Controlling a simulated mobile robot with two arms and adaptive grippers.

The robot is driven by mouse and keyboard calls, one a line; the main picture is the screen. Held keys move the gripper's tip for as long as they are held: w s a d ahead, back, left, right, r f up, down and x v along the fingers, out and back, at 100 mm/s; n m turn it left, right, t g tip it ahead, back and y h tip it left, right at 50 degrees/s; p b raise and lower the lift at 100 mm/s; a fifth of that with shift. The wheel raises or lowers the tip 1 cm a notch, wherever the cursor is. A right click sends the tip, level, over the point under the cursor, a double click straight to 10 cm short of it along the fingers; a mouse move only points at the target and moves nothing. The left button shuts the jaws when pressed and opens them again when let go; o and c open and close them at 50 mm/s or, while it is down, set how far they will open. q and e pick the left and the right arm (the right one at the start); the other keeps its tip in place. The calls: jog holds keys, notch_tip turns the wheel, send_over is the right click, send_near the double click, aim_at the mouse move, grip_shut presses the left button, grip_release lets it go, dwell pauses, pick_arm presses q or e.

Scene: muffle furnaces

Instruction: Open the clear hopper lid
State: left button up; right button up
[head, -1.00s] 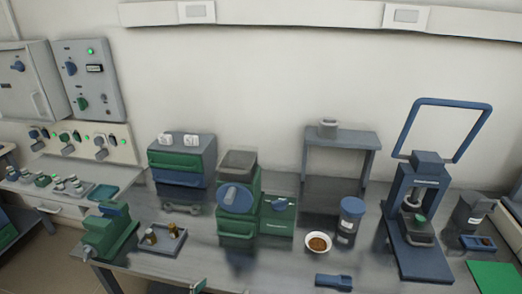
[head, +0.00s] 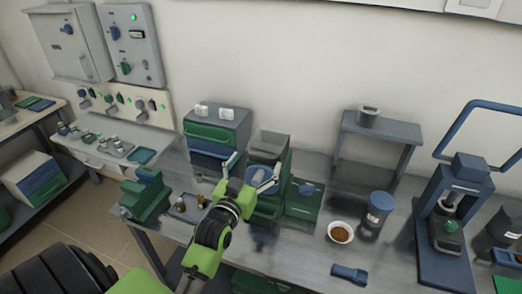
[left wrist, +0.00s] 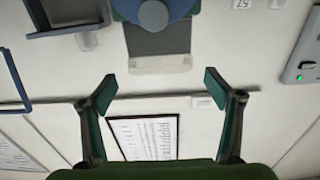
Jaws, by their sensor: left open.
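A green mill (head: 283,177) stands on the bench, with a grey, partly see-through hopper (head: 270,143) on top and a blue round front. The hopper's clear lid (left wrist: 160,65) shows as a pale translucent strip in the left wrist view and looks closed. My left gripper (head: 252,170) is open and empty in front of the mill, hiding part of its front. In the left wrist view its two fingers (left wrist: 160,83) are spread on either side below the lid, apart from it. My right gripper is not in view.
A green-and-blue cabinet (head: 213,135) stands left of the mill, and a grey raised shelf (head: 385,129) stands to the right. A bowl of brown grains (head: 341,233), a blue-lidded jar (head: 378,210) and a press (head: 447,225) stand on the right of the bench.

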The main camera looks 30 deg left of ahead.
aim_at(260, 155)
pick_arm(q)
jog(key=shift+p+x, duration=0.45)
jog(key=shift+x, duration=1.8)
jog(key=c, duration=1.6)
jog(key=shift+r, duration=0.1)
